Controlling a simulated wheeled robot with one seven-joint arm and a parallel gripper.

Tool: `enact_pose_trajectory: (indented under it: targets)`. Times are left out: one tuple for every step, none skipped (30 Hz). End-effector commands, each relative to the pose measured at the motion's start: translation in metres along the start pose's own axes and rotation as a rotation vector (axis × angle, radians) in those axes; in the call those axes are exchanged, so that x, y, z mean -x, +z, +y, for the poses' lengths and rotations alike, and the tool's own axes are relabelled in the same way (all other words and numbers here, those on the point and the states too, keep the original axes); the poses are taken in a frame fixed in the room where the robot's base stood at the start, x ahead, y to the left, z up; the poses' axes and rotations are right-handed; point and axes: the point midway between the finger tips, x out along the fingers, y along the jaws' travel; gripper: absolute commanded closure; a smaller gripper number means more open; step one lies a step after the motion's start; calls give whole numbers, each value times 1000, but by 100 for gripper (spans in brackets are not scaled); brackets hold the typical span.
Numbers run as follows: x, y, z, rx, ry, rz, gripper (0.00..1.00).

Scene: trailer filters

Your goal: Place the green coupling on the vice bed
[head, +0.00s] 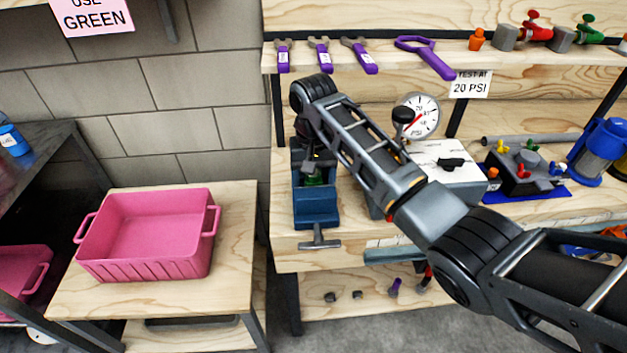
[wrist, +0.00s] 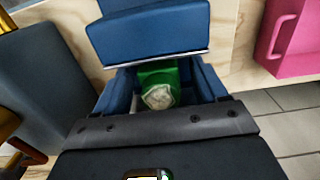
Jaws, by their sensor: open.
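The blue vice (head: 316,203) stands at the left end of the workbench; it also shows in the wrist view (wrist: 150,32). The green coupling (wrist: 183,72) sits low between the vice's blue sides, with a pale, roughly hexagonal end face towards the camera. A bit of the green coupling (head: 314,180) shows in the head view too. My gripper (head: 313,160) is open directly above the vice, close over the coupling. Its fingertips are hard to make out, and the coupling's underside is hidden, so contact with the bed cannot be seen.
A white box with a pressure gauge (head: 420,115) stands right of the vice, close under my arm. A pink bin (head: 145,262) sits on a lower table at left. Purple-handled tools (head: 322,57) lie on the shelf above. A dark manifold (head: 520,172) stands further right.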

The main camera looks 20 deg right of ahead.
Motion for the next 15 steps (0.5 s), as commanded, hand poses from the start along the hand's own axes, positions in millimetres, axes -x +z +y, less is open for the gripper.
enact_pose_trajectory:
  targets:
    - [6, -1, -1, 1, -1, 3, 28]
    - [10, -1, -1, 1, -1, 3, 28]
    - [17, -1, -1, 1, -1, 4, 28]
    - [22, -1, -1, 1, -2, 5, 28]
    - [29, -1, -1, 1, -2, 5, 28]
    - [38, -2, -1, 1, -2, 6, 28]
    - [44, -1, -1, 2, -2, 5, 28]
    - [51, -1, -1, 1, -2, 6, 28]
    - [60, -1, -1, 1, -2, 6, 28]
    - [66, -1, -1, 1, -2, 5, 28]
    - [73, -1, -1, 1, -2, 6, 28]
    - [88, -1, 0, 0, 0, 4, 28]
    - [93, -1, 0, 1, 0, 3, 28]
    - [98, -1, 0, 0, -1, 3, 28]
    - [103, -1, 0, -1, 0, 2, 28]
